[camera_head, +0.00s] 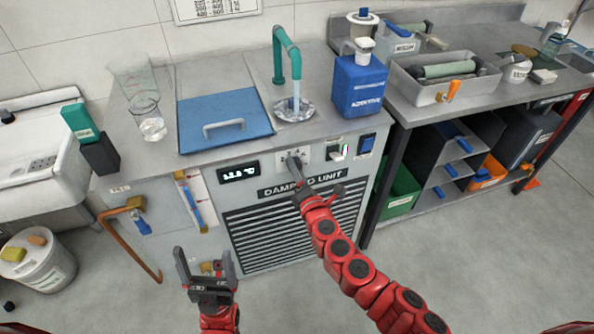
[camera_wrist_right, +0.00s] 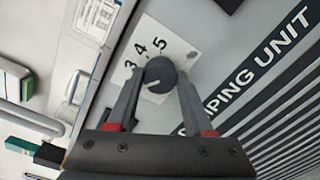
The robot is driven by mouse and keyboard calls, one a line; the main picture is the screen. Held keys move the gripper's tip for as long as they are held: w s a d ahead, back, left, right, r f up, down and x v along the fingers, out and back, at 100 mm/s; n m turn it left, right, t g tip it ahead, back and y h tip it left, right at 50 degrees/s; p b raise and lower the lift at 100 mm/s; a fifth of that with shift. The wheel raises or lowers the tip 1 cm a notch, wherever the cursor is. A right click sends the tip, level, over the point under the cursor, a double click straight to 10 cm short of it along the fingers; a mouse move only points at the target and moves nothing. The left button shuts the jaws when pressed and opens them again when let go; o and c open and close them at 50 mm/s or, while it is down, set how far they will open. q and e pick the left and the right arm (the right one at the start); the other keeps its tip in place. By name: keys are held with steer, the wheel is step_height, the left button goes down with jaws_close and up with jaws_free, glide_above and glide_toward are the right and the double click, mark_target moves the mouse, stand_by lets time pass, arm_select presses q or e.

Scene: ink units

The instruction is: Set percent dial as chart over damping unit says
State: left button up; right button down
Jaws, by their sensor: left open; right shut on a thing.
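The percent dial (camera_wrist_right: 160,70) is a dark round knob on a white plate with the digits 3, 4 and 5 visible in the right wrist view. A short white mark shows on its lower left part. My right gripper (camera_wrist_right: 160,84) is shut on the knob. In the head view the gripper (camera_head: 296,172) covers most of the dial on the front of the damping unit (camera_head: 235,205). The chart (camera_head: 215,8) hangs on the wall, cut by the top edge; its text is unreadable. My left gripper (camera_head: 203,268) is open and empty in front of the unit.
A blue lid (camera_head: 225,115), beaker (camera_head: 148,120) and blue container (camera_head: 358,88) are on top. A copper pipe (camera_head: 135,240) juts out at left.

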steer(key=shift+n, duration=0.6)
steer(key=shift+c, duration=1.4)
jaws_free()
steer(key=shift+s+d, duration=0.1)
steer(key=shift+s, duration=0.05)
steer(key=v, duration=1.7)
